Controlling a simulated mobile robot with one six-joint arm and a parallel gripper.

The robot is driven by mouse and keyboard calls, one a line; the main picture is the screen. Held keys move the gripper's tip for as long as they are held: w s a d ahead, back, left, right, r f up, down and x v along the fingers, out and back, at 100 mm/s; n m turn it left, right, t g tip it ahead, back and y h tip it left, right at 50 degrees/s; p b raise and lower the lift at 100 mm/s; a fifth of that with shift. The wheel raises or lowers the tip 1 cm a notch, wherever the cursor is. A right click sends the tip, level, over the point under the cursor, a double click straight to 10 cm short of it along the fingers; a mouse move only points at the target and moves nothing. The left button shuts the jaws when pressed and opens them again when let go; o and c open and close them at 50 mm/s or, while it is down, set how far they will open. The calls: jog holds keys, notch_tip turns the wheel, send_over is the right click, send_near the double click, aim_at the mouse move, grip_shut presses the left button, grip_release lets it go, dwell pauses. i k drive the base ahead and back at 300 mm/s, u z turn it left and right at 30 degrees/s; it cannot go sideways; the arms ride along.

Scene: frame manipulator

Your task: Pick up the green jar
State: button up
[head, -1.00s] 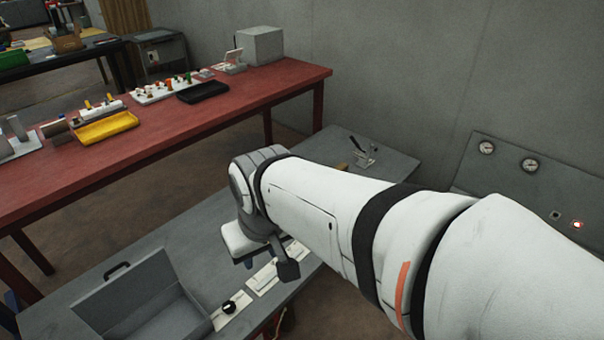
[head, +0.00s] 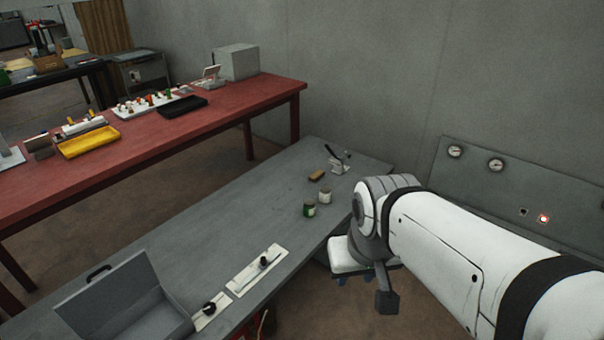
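A small green jar (head: 309,209) stands upright on the grey table (head: 220,215), toward its right side. A paler jar (head: 325,195) stands just behind it to the right, close by. My gripper (head: 385,300) shows at the end of my white arm, to the right of the green jar and beyond the table's near edge. It is apart from both jars. Its fingers are not clear enough to show whether they are open or shut.
A tan block (head: 317,175) and a small stand with a dark tool (head: 338,163) lie behind the jars. The table's middle is clear.

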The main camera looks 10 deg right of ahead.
aim_at(308, 208)
jog(key=z, duration=0.3)
jog(key=i, duration=1.15)
jog(key=u, duration=0.35)
jog(key=k, duration=0.45)
jog(key=z, duration=0.5)
jog(key=i, duration=1.55)
jog(key=u, duration=0.35)
